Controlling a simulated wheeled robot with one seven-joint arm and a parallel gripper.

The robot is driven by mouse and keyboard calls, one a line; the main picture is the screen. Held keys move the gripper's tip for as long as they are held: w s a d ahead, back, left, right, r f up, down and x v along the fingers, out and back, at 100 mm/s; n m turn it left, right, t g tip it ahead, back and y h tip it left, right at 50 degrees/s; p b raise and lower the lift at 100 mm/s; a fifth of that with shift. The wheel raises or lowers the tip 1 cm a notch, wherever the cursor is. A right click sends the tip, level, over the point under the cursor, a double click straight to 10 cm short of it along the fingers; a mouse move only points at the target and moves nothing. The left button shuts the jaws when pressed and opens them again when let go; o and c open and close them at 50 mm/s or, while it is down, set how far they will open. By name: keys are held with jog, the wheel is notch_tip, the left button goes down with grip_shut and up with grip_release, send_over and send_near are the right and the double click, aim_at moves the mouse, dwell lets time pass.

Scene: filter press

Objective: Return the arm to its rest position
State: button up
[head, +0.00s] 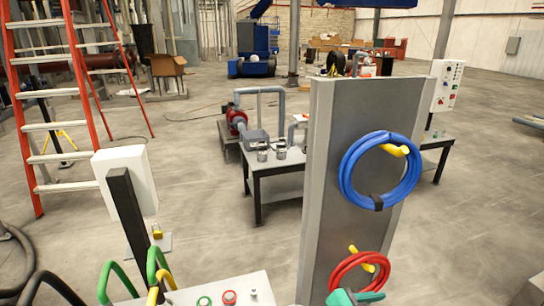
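No part that I can tell to be my gripper or arm shows in the head view. The state of the gripper cannot be seen. A grey upright panel (335,190) stands close in front, right of centre. A coiled blue hose (347,180) hangs on its upper yellow peg (394,150). A coiled red hose (338,272) hangs on its lower yellow peg, with a teal piece (352,297) at the bottom edge.
A white box on a dark post (130,215) stands at left, with green and black hoses below. A white-topped surface (245,285) is at the bottom. A red ladder (75,80) and a dark-framed table (253,172) stand behind.

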jog(key=s+a+f+n+t+y, duration=0.4)
jog(key=a+f+n, duration=0.3)
jog(key=a+f, duration=0.15)
jog(key=s+a+f+n+t+y, duration=0.3)
jog(key=s+a+f+n+t, duration=0.15)
jog(key=a+f+n, duration=0.35)
jog(key=s+a+r+t+y, duration=0.1)
jog(key=s+a, duration=0.4)
jog(key=s, duration=0.5)
jog(key=s+a+r+t+y, duration=0.1)
jog(key=s+a+y, duration=0.3)
jog(key=s, duration=0.7)
jog(key=shift+a+r, duration=0.25)
jog(key=shift+a, duration=0.3)
